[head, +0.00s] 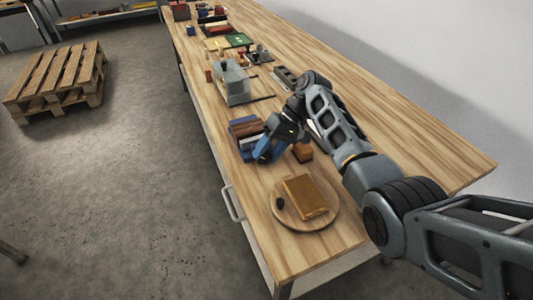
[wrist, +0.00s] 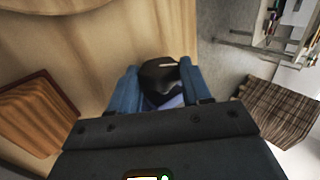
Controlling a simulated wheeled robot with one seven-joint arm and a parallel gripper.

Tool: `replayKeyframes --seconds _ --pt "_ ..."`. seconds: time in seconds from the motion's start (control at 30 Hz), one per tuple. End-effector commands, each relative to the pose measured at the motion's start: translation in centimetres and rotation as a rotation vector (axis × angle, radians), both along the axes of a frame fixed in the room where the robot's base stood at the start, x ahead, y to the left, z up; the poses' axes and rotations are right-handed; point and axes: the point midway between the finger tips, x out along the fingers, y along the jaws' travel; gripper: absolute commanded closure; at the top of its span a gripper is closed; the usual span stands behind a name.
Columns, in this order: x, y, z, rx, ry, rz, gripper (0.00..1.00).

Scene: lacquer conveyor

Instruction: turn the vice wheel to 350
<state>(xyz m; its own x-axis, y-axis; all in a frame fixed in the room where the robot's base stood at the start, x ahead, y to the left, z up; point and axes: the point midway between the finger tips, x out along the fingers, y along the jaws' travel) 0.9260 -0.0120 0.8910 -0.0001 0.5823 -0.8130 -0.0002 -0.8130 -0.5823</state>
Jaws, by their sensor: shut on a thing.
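My gripper (head: 263,150) is low over the near half of the bench in the head view. In the wrist view its two blue fingers (wrist: 158,88) are closed around a dark, rounded part (wrist: 160,70). I cannot tell whether this part belongs to the vice wheel, and no scale or number is readable. A blue and brown item (head: 243,127) sits just behind the gripper, and the gripper partly hides it.
A small brown block (head: 302,152) stands close right of the gripper. A round wooden board (head: 322,217) bears an orange-brown block (head: 306,196) and a dark knob (head: 280,203). A grey boxy thing (head: 235,87) stands farther along the bench (head: 400,160). A drawer handle (head: 232,203) juts from its front.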

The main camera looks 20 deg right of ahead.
Motion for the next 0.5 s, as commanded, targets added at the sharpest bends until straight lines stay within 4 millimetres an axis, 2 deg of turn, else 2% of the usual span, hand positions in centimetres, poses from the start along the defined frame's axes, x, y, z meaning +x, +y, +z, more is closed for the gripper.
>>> replayKeyframes --seconds 0.2,0.5 --pt "0.11 -0.29 -0.30 0.124 -0.002 -0.002 0.82" --pt "0.11 -0.39 -0.22 0.203 -0.003 -0.001 0.82"
